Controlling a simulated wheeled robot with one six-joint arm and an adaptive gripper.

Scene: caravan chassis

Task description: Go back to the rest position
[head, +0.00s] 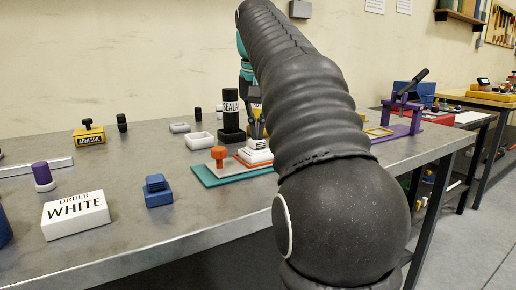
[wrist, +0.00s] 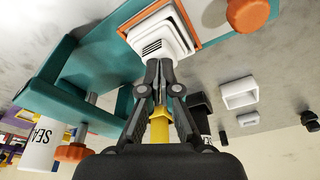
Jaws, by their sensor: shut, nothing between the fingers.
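My gripper (wrist: 160,68) is shut and empty in the wrist view. Its fingertips appear right by a white louvred vent (wrist: 155,38); whether they touch it I cannot tell. The vent sits within an orange frame (wrist: 192,22) on a teal fixture (wrist: 88,62). In the head view my gripper (head: 258,130) shows partly, low above the white vent (head: 256,154), with my dark arm covering much of the area to its right.
A black SEALANT cartridge (head: 231,104) stands close behind the gripper. An orange knob (head: 218,154) is on the teal base (head: 215,177). A white ORDER WHITE block (head: 75,215), blue block (head: 157,191) and yellow ADHESIVE block (head: 89,135) stand left. Bare metal tabletop (head: 130,240) lies in front.

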